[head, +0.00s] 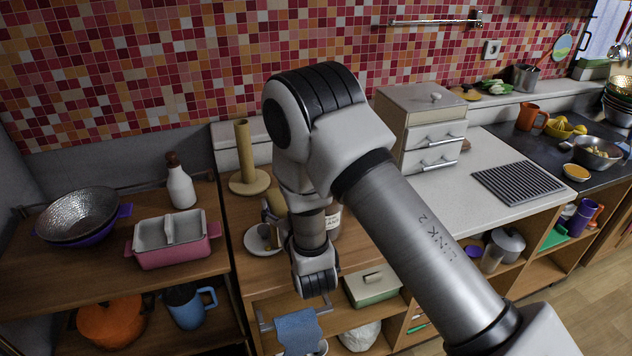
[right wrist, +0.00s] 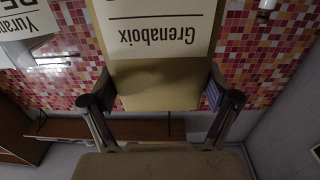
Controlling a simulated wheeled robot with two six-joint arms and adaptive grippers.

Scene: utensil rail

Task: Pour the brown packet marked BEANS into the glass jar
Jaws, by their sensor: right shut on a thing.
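My right gripper (right wrist: 163,100) is shut on a brown packet (right wrist: 160,82) in the right wrist view, with one finger on each side of it. Its pale label reads "Grenaboix" upside down; any larger word on it is out of frame. In the head view my right arm comes in from the right, bends over the counter and hides most of the gripper. A labelled thing (head: 334,222) stands partly hidden behind my wrist. The label starts with letters I cannot fully read. I cannot make out the glass jar for certain. My left gripper is not in view.
A paper-roll stand (head: 246,160) and a white saucer (head: 262,239) are by my wrist. A drawer box (head: 425,125) stands to the right. A pink dish (head: 172,240) and a white bottle (head: 180,185) are on the left shelf. Another white label (right wrist: 25,18) is at the wrist view's upper left.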

